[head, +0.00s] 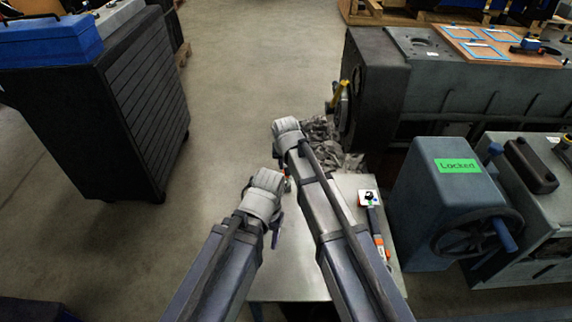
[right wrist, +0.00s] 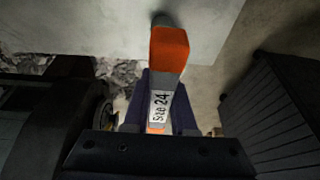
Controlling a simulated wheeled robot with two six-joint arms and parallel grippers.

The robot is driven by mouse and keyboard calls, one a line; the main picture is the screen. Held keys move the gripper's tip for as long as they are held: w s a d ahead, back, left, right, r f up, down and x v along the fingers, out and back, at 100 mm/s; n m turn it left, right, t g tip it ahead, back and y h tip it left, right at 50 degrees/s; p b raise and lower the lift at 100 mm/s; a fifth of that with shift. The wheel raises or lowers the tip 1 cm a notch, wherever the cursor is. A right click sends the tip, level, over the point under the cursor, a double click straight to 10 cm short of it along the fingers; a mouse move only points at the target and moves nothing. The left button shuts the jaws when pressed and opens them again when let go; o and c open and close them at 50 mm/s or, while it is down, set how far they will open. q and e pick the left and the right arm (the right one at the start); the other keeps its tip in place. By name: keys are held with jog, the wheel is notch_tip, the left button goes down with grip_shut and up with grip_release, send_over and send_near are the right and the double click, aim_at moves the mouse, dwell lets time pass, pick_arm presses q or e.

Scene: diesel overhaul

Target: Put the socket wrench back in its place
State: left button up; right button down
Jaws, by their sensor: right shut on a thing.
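In the right wrist view a tool with an orange end and a white label reading "Size 24" (right wrist: 161,103), which looks like the socket wrench, is held between the dark blue fingers of my right gripper (right wrist: 165,82). The gripper is shut on it. In the head view the right gripper's fingers are hidden behind my wrist. My left gripper (head: 277,232) hangs over the metal table (head: 297,284), its fingers mostly hidden. An orange and grey tool (head: 378,240) lies on the table at the right. A wooden board with blue-outlined rectangles (head: 480,48) lies on the engine at upper right.
A large grey engine block (head: 440,95) stands at upper right. A blue-grey machine with a green "Locked" label (head: 458,166) and a handwheel stands right of the table. A dark drawer cabinet (head: 110,115) with a blue toolbox (head: 48,40) stands at left. Floor between is clear.

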jog(key=shift+f+b, duration=0.45)
jog(key=shift+f, duration=0.1)
jog(key=shift+c, duration=0.4)
grip_release()
jog(key=shift+r, duration=0.1)
notch_tip(320, 180, up, 9)
jog(key=p, duration=0.9)
